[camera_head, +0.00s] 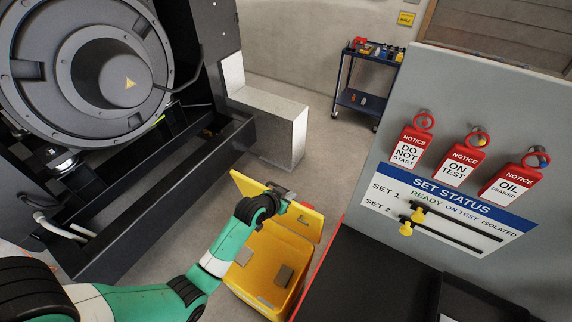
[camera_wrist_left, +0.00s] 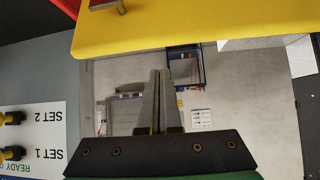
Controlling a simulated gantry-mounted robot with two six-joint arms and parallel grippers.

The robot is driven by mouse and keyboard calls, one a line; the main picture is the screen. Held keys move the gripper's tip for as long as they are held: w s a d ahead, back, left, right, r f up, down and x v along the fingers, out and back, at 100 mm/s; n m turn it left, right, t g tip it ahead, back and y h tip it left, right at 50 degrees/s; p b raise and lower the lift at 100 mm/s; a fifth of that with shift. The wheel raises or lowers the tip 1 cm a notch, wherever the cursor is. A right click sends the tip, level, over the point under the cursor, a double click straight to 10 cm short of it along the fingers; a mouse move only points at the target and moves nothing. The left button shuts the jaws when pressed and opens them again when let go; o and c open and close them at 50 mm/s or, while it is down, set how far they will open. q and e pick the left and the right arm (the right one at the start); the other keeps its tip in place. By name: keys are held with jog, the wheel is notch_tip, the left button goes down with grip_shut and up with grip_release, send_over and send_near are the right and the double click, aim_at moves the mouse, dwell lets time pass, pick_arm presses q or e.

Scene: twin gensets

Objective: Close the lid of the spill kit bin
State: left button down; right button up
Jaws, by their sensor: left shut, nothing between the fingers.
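The yellow spill kit bin (camera_head: 265,262) stands on the floor at lower centre in the head view. It is open, and grey items lie inside. Its yellow lid (camera_head: 308,222) stands raised at the far side, partly hidden by my left gripper. In the left wrist view the lid (camera_wrist_left: 200,32) spans the top, with a small metal piece at its edge. My left gripper (camera_head: 287,194) is at the raised lid's upper edge. In the wrist view its fingers (camera_wrist_left: 158,102) are together and empty, below the lid; contact cannot be told. My right gripper is not in view.
A black-topped bench (camera_head: 350,275) and the grey status panel (camera_head: 470,120) stand right of the bin. The dark genset (camera_head: 110,90) is at left, with a pale block (camera_head: 290,125) beyond the bin. A blue cart (camera_head: 360,100) stands at the back. Floor between is clear.

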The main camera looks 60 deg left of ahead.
pick_arm(q)
jog(key=s+a+r+p, duration=0.2)
jog(key=s+r+p, duration=0.1)
jog(key=r, duration=0.1)
jog(key=shift+n+g, duration=0.4)
jog(key=shift+n, duration=0.1)
jog(key=w+a+f+b, duration=0.1)
jog(key=f, duration=0.1)
jog(key=w+f+b, duration=0.1)
jog(key=f, duration=0.1)
jog(key=w+a+f+b, duration=0.1)
jog(key=f, duration=0.2)
jog(key=shift+w+a+f+b, duration=0.1)
jog(key=shift+a+b, duration=0.2)
jog(key=shift+s+d+f+y, duration=0.1)
jog(key=shift+s+d+y, duration=0.1)
jog(key=shift+s+y, duration=0.15)
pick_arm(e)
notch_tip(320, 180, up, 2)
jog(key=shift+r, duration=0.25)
pick_arm(q)
jog(key=shift+d+f, duration=0.1)
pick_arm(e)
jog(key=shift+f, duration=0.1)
